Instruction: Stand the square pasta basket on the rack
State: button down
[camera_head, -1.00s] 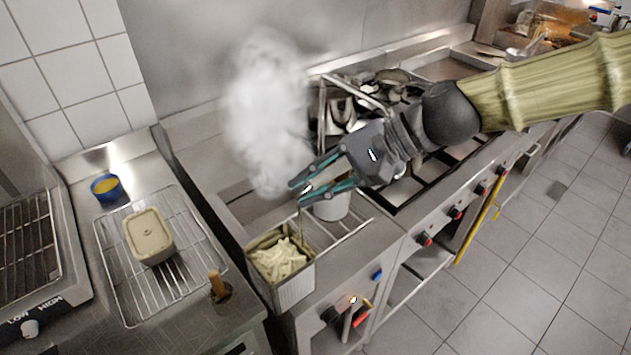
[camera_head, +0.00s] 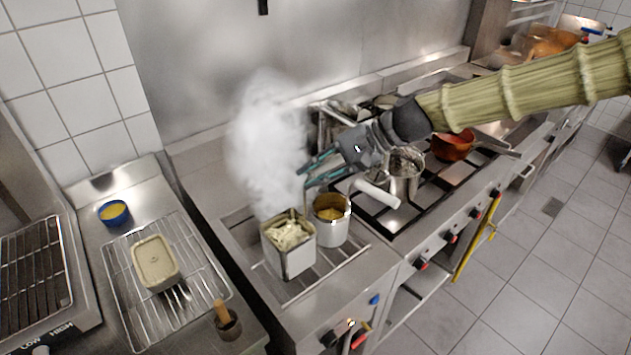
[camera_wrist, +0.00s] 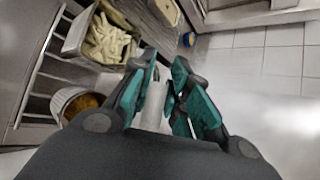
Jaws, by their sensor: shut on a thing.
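The square pasta basket (camera_head: 288,252), a metal box full of pale pasta, is upright over the bars of a rack (camera_head: 340,256) set in the cooker top. I cannot tell whether its base touches the bars. It shows at upper left in the wrist view (camera_wrist: 72,42). My gripper (camera_head: 305,178) is above and behind it, shut on what looks like the basket's handle. In the wrist view a grey bar lies between the fingers (camera_wrist: 158,100). Steam hides part of the handle and the area behind the basket.
A round metal pot (camera_head: 333,232) with yellow-brown contents stands close right of the basket. A burner range with pans (camera_head: 405,175) lies further right. On the left counter, a wire rack (camera_head: 122,300) holds a beige tub (camera_head: 156,262), near a blue bowl (camera_head: 114,213) and wooden-handled holder (camera_head: 226,322).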

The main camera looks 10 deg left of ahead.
jog(key=shift+f+p, duration=0.95)
jog(key=shift+f, duration=0.7)
jog(key=shift+f, duration=0.15)
jog(key=c, duration=1.4)
grip_release()
jog(key=shift+o, duration=0.2)
jog(key=b+v, duration=0.3)
jog(key=v, duration=0.9)
jog(key=shift+b, duration=0.35)
